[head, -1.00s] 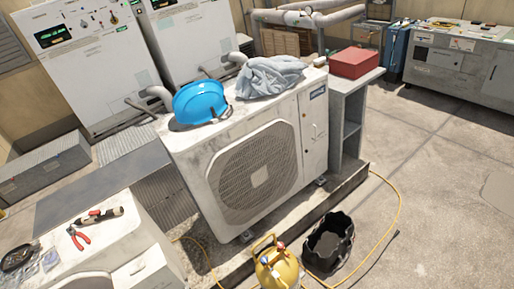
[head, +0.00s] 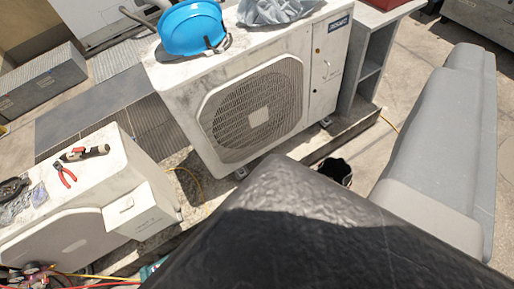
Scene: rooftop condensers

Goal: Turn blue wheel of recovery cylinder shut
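The recovery cylinder and its blue wheel do not show now. A large black part and a grey link of my own arm cover the lower middle and right of the head view, including the ground in front of the condenser where the yellow cylinder stood in the earlier frame. No fingers of my gripper can be made out, so its opening and its place relative to the wheel do not show.
A white condenser (head: 172,83) carries a blue helmet (head: 192,27) and a grey cloth (head: 275,10). A black bucket (head: 334,170) is mostly hidden behind my arm. Red pliers (head: 66,174) lie on the lower-left unit (head: 95,187). Coloured hoses (head: 85,284) run at bottom left.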

